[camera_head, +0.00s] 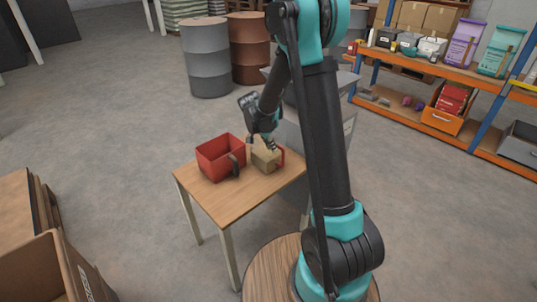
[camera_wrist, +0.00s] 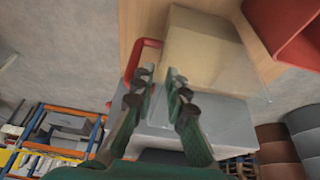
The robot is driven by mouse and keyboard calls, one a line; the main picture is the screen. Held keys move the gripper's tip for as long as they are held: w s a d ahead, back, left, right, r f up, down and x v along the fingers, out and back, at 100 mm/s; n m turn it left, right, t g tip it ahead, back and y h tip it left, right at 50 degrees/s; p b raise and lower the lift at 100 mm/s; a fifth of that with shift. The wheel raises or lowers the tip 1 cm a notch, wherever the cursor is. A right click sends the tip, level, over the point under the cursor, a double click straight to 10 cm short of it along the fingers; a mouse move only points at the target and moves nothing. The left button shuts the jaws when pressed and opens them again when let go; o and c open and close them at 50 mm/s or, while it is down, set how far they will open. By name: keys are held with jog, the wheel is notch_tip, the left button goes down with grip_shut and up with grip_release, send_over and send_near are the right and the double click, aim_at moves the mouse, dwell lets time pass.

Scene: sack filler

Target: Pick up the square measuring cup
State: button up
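On the small wooden table (camera_head: 246,192) stands a square, pale beige cup (camera_head: 262,160) with a red loop handle (camera_head: 282,157) on its right. In the wrist view, the cup (camera_wrist: 205,48) fills the upper middle, and its red handle (camera_wrist: 133,62) is at its left. My gripper (camera_head: 270,143) is just above the cup, at its handle side. In the wrist view my gripper (camera_wrist: 160,80) is open, with a gap between the fingertips. The handle passes behind the left fingertip; I cannot tell whether they touch. Nothing is visibly held.
A larger red square container (camera_head: 213,160) with a dark handle (camera_head: 234,164) stands left of the cup; it shows at the wrist view's upper right (camera_wrist: 285,28). A grey cabinet (camera_head: 340,125) is behind the table. The table's front is clear.

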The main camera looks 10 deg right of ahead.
jog(key=x, duration=0.6)
grip_shut()
jog(key=shift+r, duration=0.1)
dwell(0.6)
notch_tip(320, 180, up, 20)
dwell(0.4)
dwell(0.5)
